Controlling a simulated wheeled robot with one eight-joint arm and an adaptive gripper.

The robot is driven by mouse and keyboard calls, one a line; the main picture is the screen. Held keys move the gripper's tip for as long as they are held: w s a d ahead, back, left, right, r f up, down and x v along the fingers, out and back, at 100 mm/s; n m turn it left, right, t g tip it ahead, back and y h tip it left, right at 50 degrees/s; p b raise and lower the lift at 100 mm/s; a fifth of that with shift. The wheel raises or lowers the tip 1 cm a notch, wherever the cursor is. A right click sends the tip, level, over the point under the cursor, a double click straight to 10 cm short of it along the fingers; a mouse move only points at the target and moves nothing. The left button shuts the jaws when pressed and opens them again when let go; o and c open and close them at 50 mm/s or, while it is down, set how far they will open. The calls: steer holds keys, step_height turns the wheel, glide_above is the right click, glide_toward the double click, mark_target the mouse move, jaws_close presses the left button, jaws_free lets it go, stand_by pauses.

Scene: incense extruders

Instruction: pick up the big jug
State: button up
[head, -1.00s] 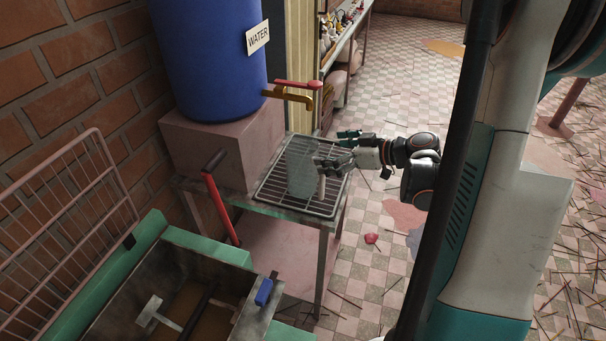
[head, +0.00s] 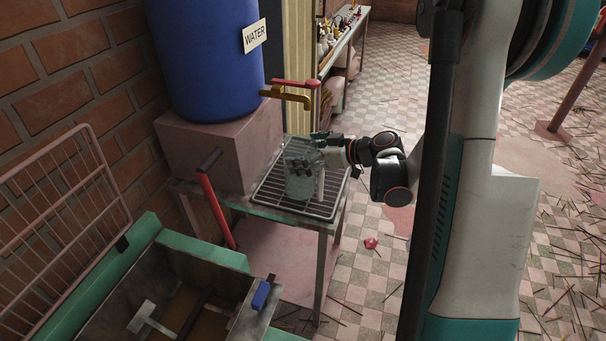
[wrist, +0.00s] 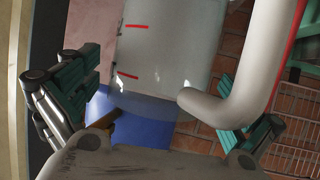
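The big jug (head: 297,186) is clear, with a pale handle on its right side. It stands upright on the wire rack (head: 265,204) of a small metal table, in front of the blue water barrel. In the wrist view the jug (wrist: 170,45) shows red marks on its wall, and its thick curved handle (wrist: 266,70) is large and near. My gripper (head: 322,143) is at the jug's upper right side. In the wrist view my gripper (wrist: 160,115) has its teal fingers wide apart, one on each side of the jug and handle. Contact is not clear.
The blue barrel (head: 207,60) marked WATER sits on a pink block (head: 215,148). Its brass tap (head: 285,94) with a red lever juts out above the rack. A metal trough machine (head: 190,285) stands at the front left. The tiled floor to the right is strewn with sticks.

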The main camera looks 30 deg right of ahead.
steer(key=c, duration=1.4)
steer(key=shift+c, duration=0.2)
